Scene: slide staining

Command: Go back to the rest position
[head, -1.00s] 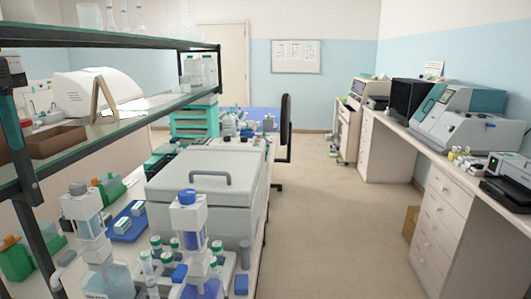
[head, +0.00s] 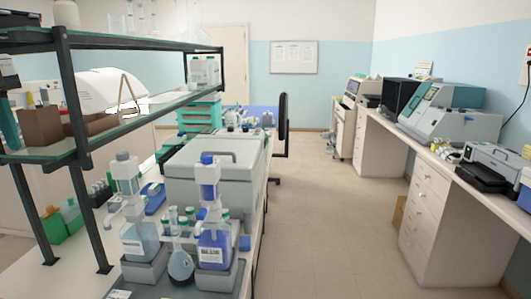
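Neither of my grippers and no part of my arms shows in the head view. On the left bench stand a bottle of blue liquid (head: 213,240) with a blue-capped dispenser top and a bottle of paler liquid (head: 138,238) with a grey-capped top. Each stands upright in a grey holder. A round flask (head: 180,262) sits between them. Several small green-capped vials (head: 181,217) stand just behind.
A large grey lidded box (head: 212,178) stands behind the bottles. A glass shelf rack (head: 85,150) rises over the left bench. The aisle floor (head: 320,220) is clear. A counter (head: 432,215) with instruments lines the right side; a black chair (head: 282,135) stands further back.

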